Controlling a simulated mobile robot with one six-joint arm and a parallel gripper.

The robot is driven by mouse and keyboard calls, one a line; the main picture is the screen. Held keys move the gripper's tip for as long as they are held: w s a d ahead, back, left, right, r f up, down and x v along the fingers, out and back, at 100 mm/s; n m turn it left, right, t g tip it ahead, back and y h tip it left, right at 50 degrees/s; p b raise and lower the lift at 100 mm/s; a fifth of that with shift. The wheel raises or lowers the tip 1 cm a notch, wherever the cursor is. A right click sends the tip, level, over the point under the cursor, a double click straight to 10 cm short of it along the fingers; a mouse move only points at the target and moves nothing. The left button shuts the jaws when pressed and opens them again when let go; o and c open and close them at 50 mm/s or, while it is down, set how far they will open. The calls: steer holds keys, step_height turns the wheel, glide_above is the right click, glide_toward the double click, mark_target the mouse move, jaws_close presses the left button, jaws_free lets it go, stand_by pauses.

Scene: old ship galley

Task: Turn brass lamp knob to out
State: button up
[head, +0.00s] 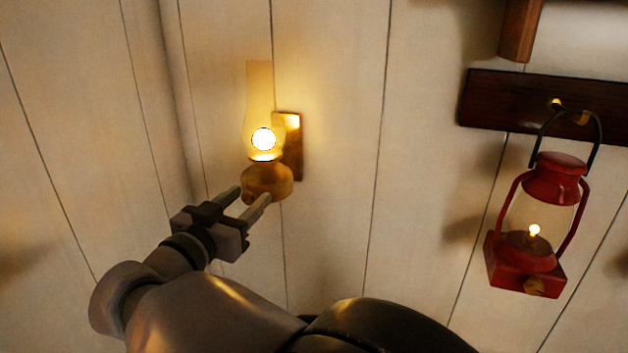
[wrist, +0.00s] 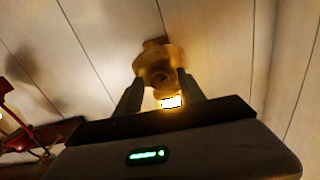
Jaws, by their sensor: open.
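The brass lamp (head: 267,182) is mounted on the wall on a wooden backplate (head: 294,150). Its flame (head: 263,139) glows bright inside a tall clear chimney. My gripper (head: 249,195) is open, its two fingers pointing up at the lamp's round brass body from the lower left. In the wrist view the lamp (wrist: 157,62) lies just beyond and between the open fingers of my gripper (wrist: 158,80), with the bright glow closer to the palm. The knob is not clearly distinguishable; I cannot tell whether the fingers touch it.
A lit red lantern (head: 556,220) hangs from a hook on a dark wooden rail (head: 483,99) at the right. Part of it also shows at the left edge of the wrist view. The pale plank wall between lamp and lantern is clear.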

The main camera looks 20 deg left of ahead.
steer(key=shift+s, duration=0.15)
steer(key=shift+c, duration=0.7)
jaws_close()
steer(key=shift+b, duration=0.35)
